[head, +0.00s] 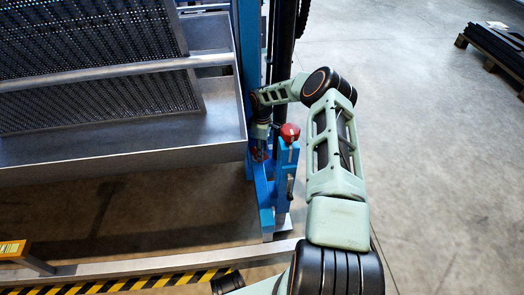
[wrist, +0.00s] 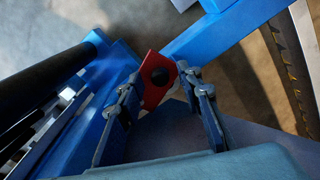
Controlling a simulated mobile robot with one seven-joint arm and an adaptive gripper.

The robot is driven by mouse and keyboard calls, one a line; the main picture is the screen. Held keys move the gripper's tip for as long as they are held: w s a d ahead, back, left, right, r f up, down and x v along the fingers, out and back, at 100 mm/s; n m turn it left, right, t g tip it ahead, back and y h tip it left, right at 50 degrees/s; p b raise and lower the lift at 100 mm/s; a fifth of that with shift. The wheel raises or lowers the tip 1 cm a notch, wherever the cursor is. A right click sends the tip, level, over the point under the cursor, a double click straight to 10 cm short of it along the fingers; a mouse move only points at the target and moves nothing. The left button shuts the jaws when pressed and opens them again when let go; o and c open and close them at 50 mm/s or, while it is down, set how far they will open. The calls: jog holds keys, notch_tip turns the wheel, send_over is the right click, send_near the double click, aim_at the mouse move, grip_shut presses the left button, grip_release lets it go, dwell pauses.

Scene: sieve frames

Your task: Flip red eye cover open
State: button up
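The red eye cover (wrist: 154,92) is a flat red plate with a dark round spot, in the middle of the wrist view. My gripper (wrist: 159,74) has its two fingers apart, one on each side of the red cover. The right fingertip is very close to the cover's edge; I cannot tell whether it touches. A small gap shows on the left. In the head view my gripper (head: 261,143) points down beside the blue post, and a bit of red (head: 259,154) shows at its fingertips. The rest of the cover is hidden there.
A red rounded knob (head: 290,132) tops the blue bracket (head: 283,185) just right of my gripper. A grey sieve frame (head: 120,140) stands at left. A black cylinder (wrist: 45,85) and blue beams (wrist: 235,30) close in around the fingers. Open floor (head: 440,150) lies at right.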

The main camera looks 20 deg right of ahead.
grip_shut()
